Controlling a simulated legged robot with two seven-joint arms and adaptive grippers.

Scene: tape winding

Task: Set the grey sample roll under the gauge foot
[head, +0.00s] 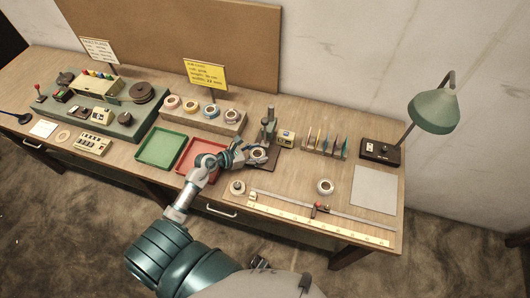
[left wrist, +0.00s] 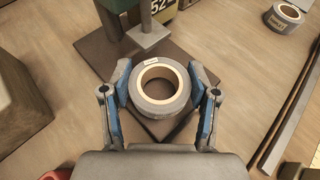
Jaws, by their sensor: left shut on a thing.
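The grey sample roll (left wrist: 160,88) has a pale core and a small white label. My left gripper (head: 256,154) is shut on this roll, with one blue-padded finger on each side in the left wrist view (left wrist: 161,95). The roll, also in the head view (head: 258,153), is over the gauge's dark base plate (left wrist: 107,55). I cannot tell whether it touches the plate. The gauge (head: 268,124) stands just behind it, and its grey foot (left wrist: 150,36) is ahead of the roll in the left wrist view, apart from it.
A display box (head: 286,139) stands right of the gauge. Another grey roll (head: 325,186) lies to the right, and a small roll (head: 237,187) lies nearer the front. A long ruler (head: 320,219) runs along the front. Red (head: 186,174) and green (head: 148,157) trays lie left.

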